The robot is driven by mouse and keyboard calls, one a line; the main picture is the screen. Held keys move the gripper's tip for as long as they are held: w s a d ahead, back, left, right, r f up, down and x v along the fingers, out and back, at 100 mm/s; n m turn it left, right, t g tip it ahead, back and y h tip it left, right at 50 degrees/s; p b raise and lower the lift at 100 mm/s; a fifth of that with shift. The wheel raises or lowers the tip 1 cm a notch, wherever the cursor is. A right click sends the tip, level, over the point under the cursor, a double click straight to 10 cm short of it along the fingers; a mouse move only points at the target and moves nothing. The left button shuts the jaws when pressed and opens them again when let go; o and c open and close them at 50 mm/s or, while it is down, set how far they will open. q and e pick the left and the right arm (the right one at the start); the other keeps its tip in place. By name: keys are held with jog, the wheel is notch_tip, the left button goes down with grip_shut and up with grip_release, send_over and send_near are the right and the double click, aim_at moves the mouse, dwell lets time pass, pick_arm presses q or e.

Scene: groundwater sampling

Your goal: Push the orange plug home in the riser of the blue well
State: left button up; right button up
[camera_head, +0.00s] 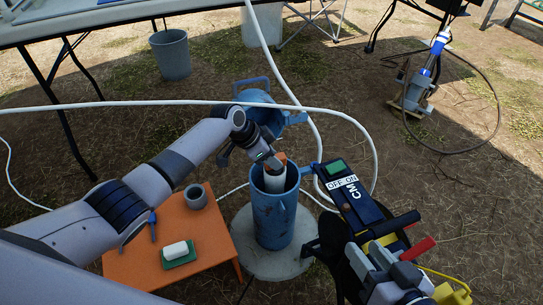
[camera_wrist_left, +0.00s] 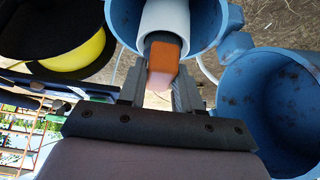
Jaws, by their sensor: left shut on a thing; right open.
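The blue well (camera_head: 273,222) stands upright on a round concrete pad, with a white riser (camera_head: 274,182) inside it. The orange plug (camera_head: 281,157) is at the riser's top; in the left wrist view the plug (camera_wrist_left: 163,62) has its dark end at the white riser mouth (camera_wrist_left: 165,15). How deep it sits cannot be told. My left gripper (camera_head: 273,161) is shut on the plug, one finger on each side in the left wrist view (camera_wrist_left: 160,88). My right gripper (camera_head: 394,263) seems to be the grey fingers at the lower right, open, beside the meter reel.
The well's blue lid (camera_head: 258,97) is swung open behind. An orange stool (camera_head: 140,262) holds a grey cup (camera_head: 196,196) and a white block (camera_head: 175,250). White hose loops around.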

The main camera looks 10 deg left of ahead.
pick_arm(q)
jog(key=shift+f+b, duration=0.5)
jog(key=shift+f, duration=0.25)
pick_arm(e)
jog(key=shift+f, duration=0.6)
pick_arm(q)
jog(key=o, duration=1)
jog(key=shift+s+a+r+p, duration=0.1)
jog(key=shift+a+r+p, duration=0.1)
jog(key=shift+r+p, duration=0.4)
jog(key=p+v, duration=0.3)
jog(key=v, duration=0.3)
jog(key=shift+f, duration=0.1)
pick_arm(e)
notch_tip(320, 180, up, 4)
jog(key=shift+d+f, duration=0.1)
jog(key=shift+d, duration=0.05)
